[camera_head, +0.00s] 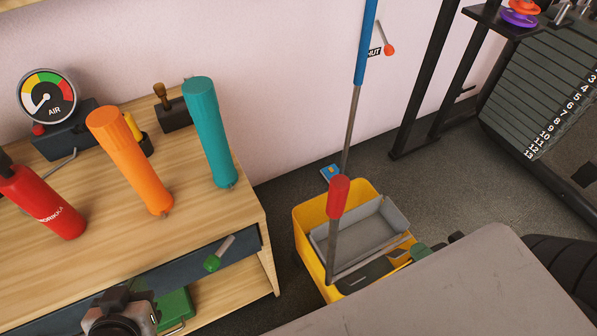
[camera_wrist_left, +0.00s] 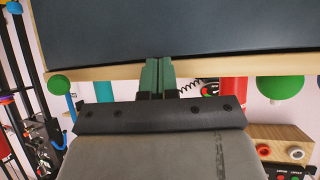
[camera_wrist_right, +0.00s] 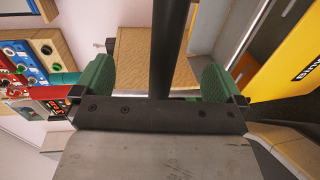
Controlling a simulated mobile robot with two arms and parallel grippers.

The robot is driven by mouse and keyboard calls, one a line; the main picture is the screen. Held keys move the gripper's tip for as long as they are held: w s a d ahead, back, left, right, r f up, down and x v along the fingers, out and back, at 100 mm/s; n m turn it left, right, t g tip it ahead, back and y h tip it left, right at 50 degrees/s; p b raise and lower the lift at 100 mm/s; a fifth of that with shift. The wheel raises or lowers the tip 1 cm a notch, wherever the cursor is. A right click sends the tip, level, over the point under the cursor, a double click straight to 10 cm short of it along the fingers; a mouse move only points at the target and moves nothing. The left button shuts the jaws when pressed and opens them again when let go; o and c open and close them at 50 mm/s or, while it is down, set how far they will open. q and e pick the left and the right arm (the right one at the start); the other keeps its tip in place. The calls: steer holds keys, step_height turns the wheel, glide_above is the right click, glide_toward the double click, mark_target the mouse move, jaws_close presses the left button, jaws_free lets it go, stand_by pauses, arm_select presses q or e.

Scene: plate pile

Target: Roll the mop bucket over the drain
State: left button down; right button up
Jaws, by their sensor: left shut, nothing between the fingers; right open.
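The yellow mop bucket (camera_head: 302,238) stands on the dark floor right of the wooden bench, with a grey wringer (camera_head: 378,228) and a red-gripped lever (camera_head: 338,195). A mop with a blue handle (camera_head: 366,40) rises behind it. My right gripper (camera_head: 428,250) is beside the bucket's right side, partly hidden by my grey arm. In the right wrist view it is open, with a dark bar (camera_wrist_right: 168,50) crossing between or behind the fingers; I cannot tell which. The yellow bucket wall (camera_wrist_right: 290,65) is at right there. My left gripper (camera_wrist_left: 158,75) is shut and empty near the bench front. I see no drain.
The wooden bench (camera_head: 100,230) holds orange (camera_head: 130,160), teal (camera_head: 210,130) and red (camera_head: 42,200) cylinders and an air gauge (camera_head: 46,97). A green-knobbed lever (camera_head: 213,262) sticks out of its front. A weight rack (camera_head: 530,90) stands right.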

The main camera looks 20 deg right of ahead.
steer(key=shift+s, duration=0.15)
arm_select(q)
steer(key=s+a+f+g+y+p, duration=0.1)
steer(key=s+a+f+g+p, duration=0.1)
steer(key=s+g, duration=0.4)
steer(key=shift+s+a+f+y, duration=0.45)
steer(key=shift+s+f, duration=0.35)
steer(key=shift+s, duration=0.25)
arm_select(e)
steer(key=s+r, duration=0.1)
steer(key=s, duration=0.8)
steer(key=shift+s+d+r, duration=0.2)
steer(key=shift+s+d, duration=0.1)
steer(key=shift+d, duration=0.1)
steer(key=shift+s, duration=0.1)
